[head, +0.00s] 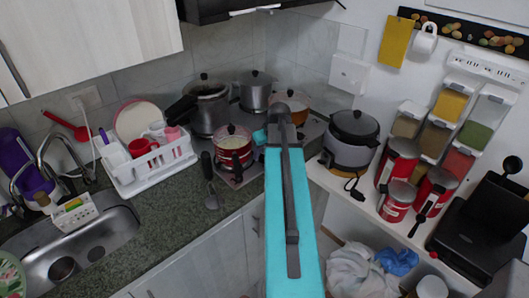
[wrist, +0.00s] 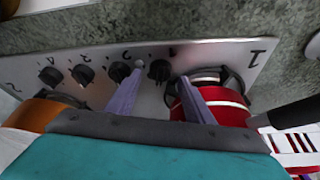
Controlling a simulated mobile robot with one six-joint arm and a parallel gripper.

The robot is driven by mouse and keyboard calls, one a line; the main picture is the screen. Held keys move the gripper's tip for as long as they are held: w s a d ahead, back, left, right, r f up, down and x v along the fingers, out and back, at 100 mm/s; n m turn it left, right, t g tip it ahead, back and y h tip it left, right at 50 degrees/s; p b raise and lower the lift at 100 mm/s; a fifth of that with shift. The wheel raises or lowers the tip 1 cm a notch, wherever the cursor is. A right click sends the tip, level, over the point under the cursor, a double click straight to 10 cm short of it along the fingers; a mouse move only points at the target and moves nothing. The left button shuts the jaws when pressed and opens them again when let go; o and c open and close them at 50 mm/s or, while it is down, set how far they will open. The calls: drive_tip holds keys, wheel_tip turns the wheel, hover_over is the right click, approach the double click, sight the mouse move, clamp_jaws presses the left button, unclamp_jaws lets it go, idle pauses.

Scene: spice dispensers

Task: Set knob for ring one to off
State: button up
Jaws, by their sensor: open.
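The silver cooktop panel (wrist: 225,58) fills the upper middle of the wrist view, with a row of several black knobs. The knob beside the small "1" mark (wrist: 159,70) is the one nearest the large "1" on the panel's right. Another black knob (wrist: 121,71) is just left of it. My gripper (wrist: 161,73) is open, its two purple fingers spread either side of the ring-one knob in the picture. I cannot tell whether either finger touches it, or which way the knob points. In the head view my arm hides the knobs and fingers.
A red pot (wrist: 232,104) stands close beside my right finger; it also shows in the head view (head: 233,144). An orange pot (wrist: 38,112) is at the left. A pressure cooker (head: 208,108) and a silver pot (head: 256,92) stand behind. A dish rack (head: 150,170) is left.

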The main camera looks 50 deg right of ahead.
drive_tip(key=shift+w+f, duration=0.2)
drive_tip(key=shift+f, duration=0.35)
drive_tip(key=c, duration=1)
drive_tip(key=shift+d, duration=0.1)
